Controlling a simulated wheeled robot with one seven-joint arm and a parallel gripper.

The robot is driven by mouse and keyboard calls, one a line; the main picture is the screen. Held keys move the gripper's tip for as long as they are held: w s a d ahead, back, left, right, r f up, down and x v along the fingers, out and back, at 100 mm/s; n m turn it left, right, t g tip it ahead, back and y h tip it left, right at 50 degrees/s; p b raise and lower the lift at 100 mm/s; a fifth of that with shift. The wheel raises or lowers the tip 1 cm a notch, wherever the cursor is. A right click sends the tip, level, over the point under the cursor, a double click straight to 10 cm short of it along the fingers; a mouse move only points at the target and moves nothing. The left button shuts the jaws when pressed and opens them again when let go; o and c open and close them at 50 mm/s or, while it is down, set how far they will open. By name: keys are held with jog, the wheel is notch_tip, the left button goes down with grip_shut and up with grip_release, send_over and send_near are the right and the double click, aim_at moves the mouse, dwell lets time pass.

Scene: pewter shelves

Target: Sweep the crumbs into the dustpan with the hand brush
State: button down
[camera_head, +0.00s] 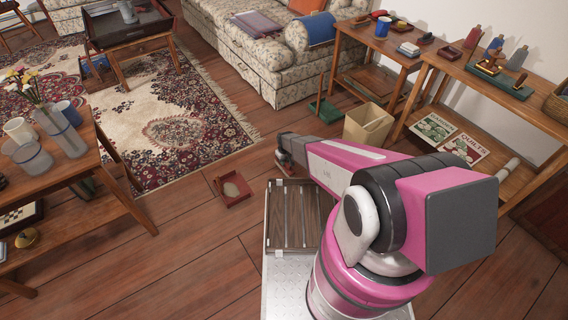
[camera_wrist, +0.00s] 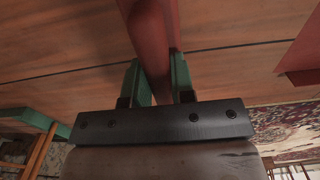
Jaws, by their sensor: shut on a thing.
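My gripper (camera_wrist: 157,68) has its two green fingers shut on a dark red handle, which I take to be that of the hand brush (camera_wrist: 152,30). The handle runs up out of the wrist view, and its bristles are not visible there. In the head view my arm hides most of the gripper and brush. The red dustpan (camera_head: 233,191) lies on the wooden floor, left of my gripper. A beige round patch shows in it; I cannot tell whether this is crumbs. A red edge at the right of the wrist view may be the dustpan. No loose crumbs are discernible on the floor.
A beige bin (camera_head: 368,127) and a green-based stand (camera_head: 325,110) are beyond my arm. A patterned rug (camera_head: 165,120) lies behind the dustpan. A wooden table (camera_head: 100,207) stands at left, shelves (camera_head: 475,85) at right. Floor left of my base is clear.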

jog(key=shift+r, duration=2.75)
